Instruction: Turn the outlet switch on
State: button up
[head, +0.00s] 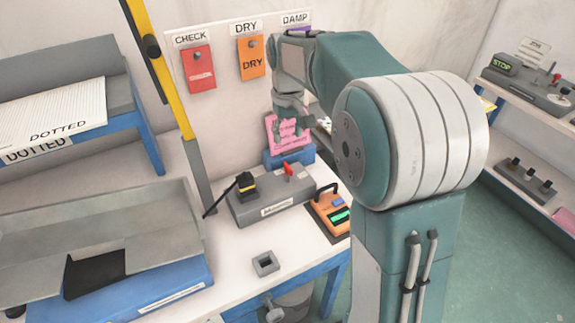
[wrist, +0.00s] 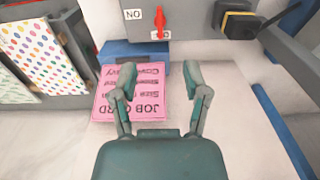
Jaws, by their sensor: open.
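The outlet is a long grey box (head: 268,203) on the white bench, with a red switch (head: 289,169) on it. In the wrist view the red switch (wrist: 159,18) is at the top. Its tip reaches a partly covered white label, and a label reading ON upside down (wrist: 133,14) is beside it. A black and yellow plug (head: 245,183) sits at the outlet's left end. My gripper (wrist: 150,78) is open and empty, over the pink job card. In the head view my gripper (head: 290,138) hangs behind the outlet, apart from the switch.
The pink job card (head: 287,133) leans on a blue holder (head: 290,156) behind the outlet. An orange device (head: 329,209) stands to its right. A yellow post (head: 163,70) rises at left. CHECK and DRY tags hang on the wall.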

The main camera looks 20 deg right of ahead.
aim_at(288, 166)
notch_tip(288, 166, down, 11)
jog(key=shift+r, duration=0.15)
dwell(0.4)
grip_shut()
